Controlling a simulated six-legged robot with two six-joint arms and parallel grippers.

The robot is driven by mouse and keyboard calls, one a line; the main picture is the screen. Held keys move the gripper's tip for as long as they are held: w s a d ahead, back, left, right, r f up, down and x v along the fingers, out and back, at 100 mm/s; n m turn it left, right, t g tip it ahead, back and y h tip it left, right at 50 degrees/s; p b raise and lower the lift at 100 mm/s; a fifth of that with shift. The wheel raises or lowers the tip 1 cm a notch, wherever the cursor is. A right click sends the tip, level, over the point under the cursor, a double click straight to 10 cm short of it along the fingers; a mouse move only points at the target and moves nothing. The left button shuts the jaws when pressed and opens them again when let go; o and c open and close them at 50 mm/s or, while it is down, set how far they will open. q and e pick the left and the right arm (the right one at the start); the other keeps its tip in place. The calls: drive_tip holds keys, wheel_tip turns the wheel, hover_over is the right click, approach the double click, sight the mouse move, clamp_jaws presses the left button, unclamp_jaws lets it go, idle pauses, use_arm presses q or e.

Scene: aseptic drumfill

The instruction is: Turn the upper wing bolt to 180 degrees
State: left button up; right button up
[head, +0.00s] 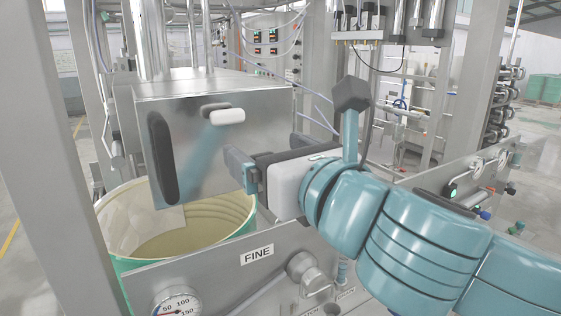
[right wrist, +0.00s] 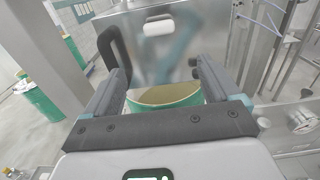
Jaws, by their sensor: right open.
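The upper wing bolt (head: 226,116) appears to be the pale, rounded, bar-shaped knob on the front of a shiny metal box (head: 225,165). It lies roughly level. It also shows in the right wrist view (right wrist: 158,28), above and beyond the fingers. My right gripper (head: 264,146) is open and empty, in front of the box, below and to the right of the knob and apart from it. In the right wrist view the two fingers (right wrist: 160,72) stand wide apart with nothing between them. My left gripper is not in view.
A long dark handle (head: 163,158) stands upright on the box's left side. A metal panel with a FINE label (head: 257,255) and a dial gauge (head: 177,304) is in front. Frame posts flank the space.

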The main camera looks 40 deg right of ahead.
drive_tip(key=shift+v, duration=1.25)
drive_tip(key=shift+w, duration=0.1)
